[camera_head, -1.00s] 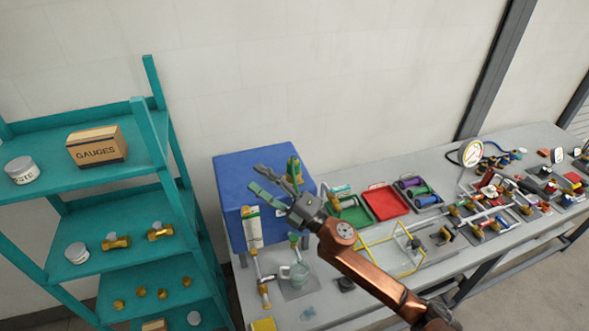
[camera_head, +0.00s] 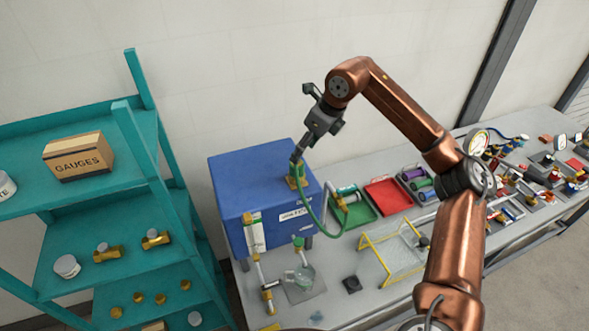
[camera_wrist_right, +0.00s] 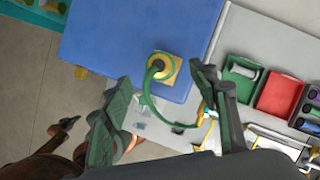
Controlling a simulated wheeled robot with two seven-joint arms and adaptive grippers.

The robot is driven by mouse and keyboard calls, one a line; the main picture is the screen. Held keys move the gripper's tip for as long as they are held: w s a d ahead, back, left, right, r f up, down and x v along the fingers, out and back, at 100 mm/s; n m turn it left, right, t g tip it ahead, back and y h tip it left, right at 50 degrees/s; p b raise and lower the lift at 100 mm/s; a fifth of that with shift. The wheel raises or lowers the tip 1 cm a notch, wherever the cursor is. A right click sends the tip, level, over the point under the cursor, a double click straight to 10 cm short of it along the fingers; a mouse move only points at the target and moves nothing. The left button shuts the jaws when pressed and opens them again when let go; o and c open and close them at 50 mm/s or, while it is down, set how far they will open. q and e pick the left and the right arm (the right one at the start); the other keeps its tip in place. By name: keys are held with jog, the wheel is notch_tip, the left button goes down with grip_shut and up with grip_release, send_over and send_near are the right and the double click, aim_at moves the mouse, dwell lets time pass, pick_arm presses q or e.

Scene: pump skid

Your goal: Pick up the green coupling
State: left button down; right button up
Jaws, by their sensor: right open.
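The green coupling (camera_wrist_right: 158,66) stands on a square brass base (camera_head: 296,180) on top of the blue box, with a green hose curving from it. In the head view my right gripper (camera_head: 298,155) points down just above the brass base and largely hides the coupling. In the right wrist view my right gripper (camera_wrist_right: 160,78) has its fingers spread, one on each side of the coupling, with nothing held. I cannot tell how much height separates them. A dark claw-like end on a copper link (camera_wrist_right: 64,126), seemingly my left gripper, shows small at the lower left.
The blue box (camera_head: 240,180) stands at the bench's left end, beside the teal shelf (camera_head: 150,150). Green (camera_head: 358,214) and red (camera_head: 388,195) trays lie to its right. A yellow frame (camera_head: 362,248) and the green hose (camera_head: 330,233) are near. The air above the box is open.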

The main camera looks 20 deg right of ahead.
aim_at(298, 164)
jog(key=shift+w+a+f, duration=0.15)
jog(key=shift+w+f, duration=0.55)
jog(key=shift+w, duration=0.2)
jog(key=shift+s+a+f+p, duration=0.1)
jog(key=shift+s+f+p, duration=0.1)
jog(key=shift+f+p, duration=0.15)
jog(key=shift+s+f+p, duration=0.4)
jog(key=shift+s+f, duration=0.15)
jog(key=x, duration=0.2)
jog(key=p+x, duration=0.1)
jog(key=x, duration=0.1)
jog(key=shift+w, duration=0.3)
jog(key=shift+f, duration=0.1)
jog(key=shift+s, duration=0.3)
jog(key=shift+w, duration=0.1)
jog(key=shift+c, duration=0.6)
jog(key=shift+w, duration=0.15)
jog(key=c, duration=0.9)
pick_arm(q)
jog(key=shift+w+r, duration=0.2)
jog(key=shift+r, duration=0.5)
jog(key=shift+w+r, duration=0.2)
jog(key=shift+r, duration=0.45)
pick_arm(e)
jog(key=c, duration=0.4)
